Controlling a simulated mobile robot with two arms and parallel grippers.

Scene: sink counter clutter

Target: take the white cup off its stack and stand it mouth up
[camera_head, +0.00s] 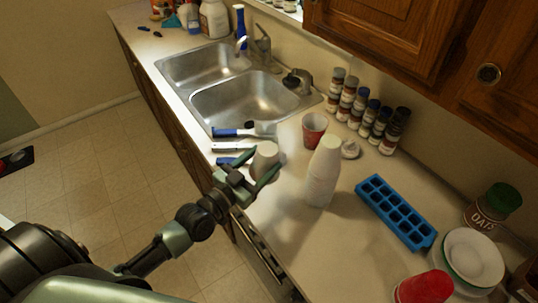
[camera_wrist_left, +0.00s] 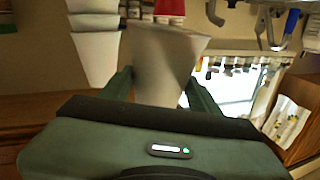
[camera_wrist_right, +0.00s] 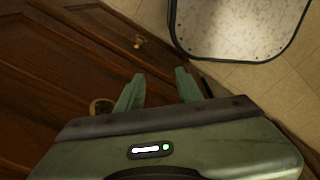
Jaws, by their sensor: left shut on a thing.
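My left gripper (camera_head: 259,176) is shut on a white cup (camera_head: 265,163), near the counter's front edge, left of the stack. The cup looks mouth down and shows between the fingers in the left wrist view (camera_wrist_left: 165,60). I cannot tell whether it touches the counter. The stack of white cups (camera_head: 321,178) stands mouth down on the counter and also shows in the left wrist view (camera_wrist_left: 94,40). My right gripper (camera_wrist_right: 160,88) is open and empty in the right wrist view, near brown cabinet doors; it is not in the head view.
A red cup (camera_head: 314,129) stands behind the stack, with several spice jars (camera_head: 363,110) at the wall. A blue ice tray (camera_head: 396,211) lies to the right. Blue-handled utensils (camera_head: 238,132) lie beside the sink (camera_head: 192,68). Plates (camera_head: 474,257) and another red cup (camera_head: 424,289) are at the lower right.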

